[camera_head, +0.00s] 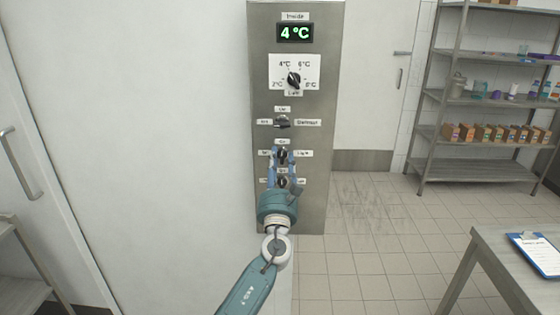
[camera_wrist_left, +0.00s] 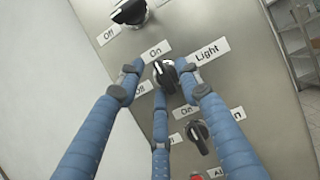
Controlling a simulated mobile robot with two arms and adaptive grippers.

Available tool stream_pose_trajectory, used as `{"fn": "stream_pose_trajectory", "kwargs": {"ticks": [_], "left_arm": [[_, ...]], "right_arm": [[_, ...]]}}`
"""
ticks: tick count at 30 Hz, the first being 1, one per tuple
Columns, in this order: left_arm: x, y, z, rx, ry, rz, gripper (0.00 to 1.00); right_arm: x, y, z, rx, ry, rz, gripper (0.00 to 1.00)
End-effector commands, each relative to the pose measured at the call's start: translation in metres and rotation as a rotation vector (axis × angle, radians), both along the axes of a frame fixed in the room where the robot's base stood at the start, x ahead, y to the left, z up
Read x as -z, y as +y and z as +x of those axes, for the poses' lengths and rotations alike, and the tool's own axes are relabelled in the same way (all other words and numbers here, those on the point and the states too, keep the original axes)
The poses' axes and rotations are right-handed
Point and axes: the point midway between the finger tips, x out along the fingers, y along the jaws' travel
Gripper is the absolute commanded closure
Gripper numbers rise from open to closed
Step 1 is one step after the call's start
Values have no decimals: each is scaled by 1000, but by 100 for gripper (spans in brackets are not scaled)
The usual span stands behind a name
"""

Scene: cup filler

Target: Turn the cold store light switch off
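The cold store light switch is a black rotary knob (camera_head: 282,154) on the grey metal control panel (camera_head: 261,60). In the left wrist view the knob (camera_wrist_left: 166,77) has an "On" label above it, an "Off" label at its left and a "Light" label at its right. My left gripper (camera_head: 282,160) reaches up to it from below. In the left wrist view its three blue fingers (camera_wrist_left: 160,82) are spread around the knob, with a gap at the left finger; whether the other fingers touch it is unclear. My right gripper is not in view.
A similar knob (camera_head: 282,122) sits above, and another knob (camera_head: 282,182) close below. Higher up are a temperature dial (camera_head: 293,80) and a display (camera_head: 295,33) reading 4 °C. A shelf (camera_head: 480,104) and a table (camera_head: 490,255) stand at the right, with clear floor between.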

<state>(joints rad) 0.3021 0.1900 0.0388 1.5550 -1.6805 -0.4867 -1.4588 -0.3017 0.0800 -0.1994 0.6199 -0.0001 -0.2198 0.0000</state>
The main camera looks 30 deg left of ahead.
Motion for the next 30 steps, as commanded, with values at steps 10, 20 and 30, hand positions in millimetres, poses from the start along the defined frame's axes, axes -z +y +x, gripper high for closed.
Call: {"fn": "stream_pose_trajectory", "kwargs": {"ticks": [10, 20, 30], "left_arm": [[0, 0, 0, 0, 0, 0, 98], [1, -1, 0, 0, -10, -16, 100], [5, -2, 1, 1, -104, -168, 100]], "right_arm": [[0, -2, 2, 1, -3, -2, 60], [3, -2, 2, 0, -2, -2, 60], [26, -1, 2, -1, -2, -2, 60]]}}
